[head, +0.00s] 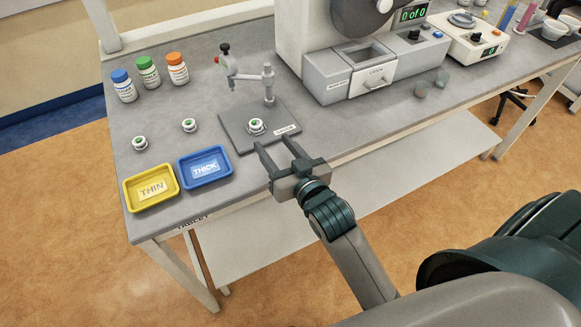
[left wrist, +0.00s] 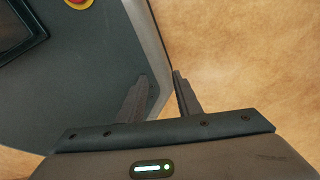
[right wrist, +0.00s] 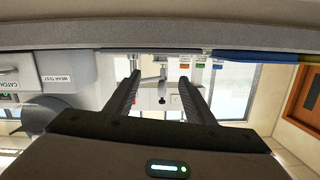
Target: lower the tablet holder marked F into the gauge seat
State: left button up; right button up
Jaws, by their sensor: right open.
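A small white holder with a green centre (head: 256,127) sits on the grey gauge plate (head: 236,138), below the gauge arm (head: 268,84). I cannot tell whether it is fully down in the seat. Two similar holders (head: 140,142) (head: 189,125) stand on the bench to the left. No letter F is readable. My right gripper (head: 271,142) is open and empty at the plate's front edge, fingers pointing toward the holder but apart from it. It also shows open in the right wrist view (right wrist: 159,75). My left gripper (left wrist: 160,74) is open and empty, with floor behind it.
Yellow THIN (head: 128,200) and blue THICK (head: 181,178) trays sit at the bench's front left. Three bottles (head: 148,74) stand behind. A large tester (head: 335,85) with a catch drawer stands right of the gauge. Bench between holders and bottles is clear.

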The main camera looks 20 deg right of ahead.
jog(key=s, duration=0.3)
jog(key=shift+s+d+r+b, duration=0.1)
jog(key=shift+s+b, duration=0.2)
jog(key=shift+s, duration=0.05)
pick_arm(q)
jog(key=shift+t, duration=0.7)
jog(key=w, duration=0.1)
jog(key=w+d, duration=0.1)
jog(key=w, duration=0.3)
jog(key=shift+d+f+b, duration=0.2)
jog(key=shift+d+b, duration=0.1)
jog(key=shift+d, duration=0.1)
pick_arm(e)
jog(key=s, duration=0.2)
jog(key=s+r, duration=0.1)
jog(key=shift+s+d, duration=0.1)
jog(key=shift+s, duration=0.25)
pick_arm(q)
jog(key=shift+s, duration=0.5)
